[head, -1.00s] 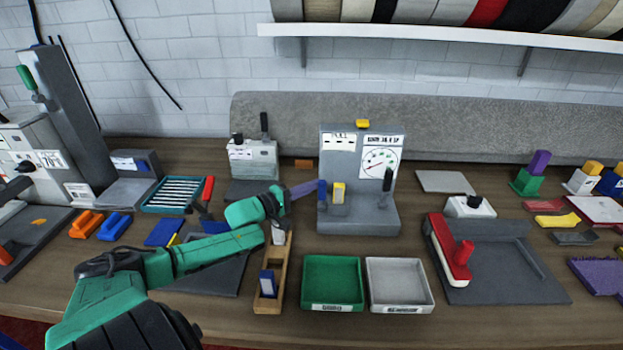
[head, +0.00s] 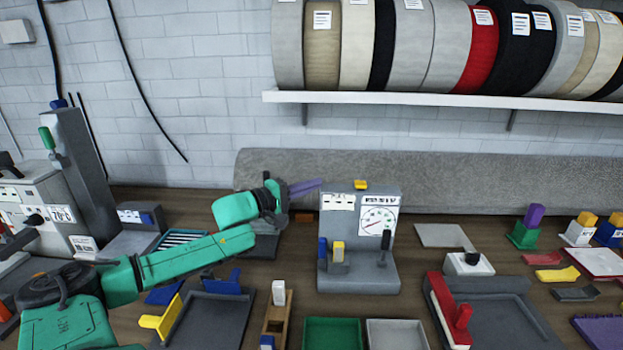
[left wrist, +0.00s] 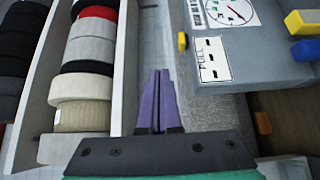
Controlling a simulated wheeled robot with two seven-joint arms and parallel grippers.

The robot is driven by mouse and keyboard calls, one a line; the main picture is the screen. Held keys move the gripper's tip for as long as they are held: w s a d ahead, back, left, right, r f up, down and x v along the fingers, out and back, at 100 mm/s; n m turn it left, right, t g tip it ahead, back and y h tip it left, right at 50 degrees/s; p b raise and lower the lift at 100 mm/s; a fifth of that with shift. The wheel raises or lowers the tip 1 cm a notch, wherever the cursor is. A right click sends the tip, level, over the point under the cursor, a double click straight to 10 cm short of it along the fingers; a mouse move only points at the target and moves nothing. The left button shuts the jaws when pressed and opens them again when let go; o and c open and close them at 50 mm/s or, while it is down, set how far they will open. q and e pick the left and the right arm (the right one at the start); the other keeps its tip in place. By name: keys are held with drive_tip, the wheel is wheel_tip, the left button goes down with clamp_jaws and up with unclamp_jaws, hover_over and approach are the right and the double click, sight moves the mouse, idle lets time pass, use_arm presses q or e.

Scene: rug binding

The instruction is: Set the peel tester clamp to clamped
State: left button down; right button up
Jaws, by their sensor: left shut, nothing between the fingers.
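The peel tester (head: 350,275) is a grey upright stand with a dial and a "PULL" label, also in the left wrist view (left wrist: 235,70). Low on its left front are a blue upright piece (head: 322,249) and a yellow block (head: 338,251). Both also show at the right edge of the left wrist view, the blue (left wrist: 306,50) and the yellow (left wrist: 303,22). I cannot tell the clamp's state. My left gripper (head: 316,185) has purple fingers, shut and empty, by the stand's top left corner; its fingers show in the left wrist view (left wrist: 159,75). My right gripper is out of view.
A yellow knob (head: 361,185) sits on the stand's top and a black lever (head: 386,240) on its right. A wooden holder (head: 276,325), green tray (head: 332,335) and grey tray (head: 396,335) lie in front. A grey roll (head: 450,180) lies behind; a shelf (head: 450,98) hangs above.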

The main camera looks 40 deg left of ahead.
use_arm(q)
drive_tip(key=shift+r, duration=0.1)
drive_tip(key=b, duration=0.5)
approach(322, 253)
drive_tip(key=a, duration=0.1)
drive_tip(key=a+r, duration=0.1)
drive_tip(key=a, duration=0.1)
drive_tip(key=shift+s+a, duration=0.1)
drive_tip(key=shift+a, duration=0.15)
drive_tip(key=shift+d, duration=0.1)
drive_tip(key=b+x, duration=0.6)
drive_tip(key=x, duration=0.4)
drive_tip(key=shift+r, duration=0.1)
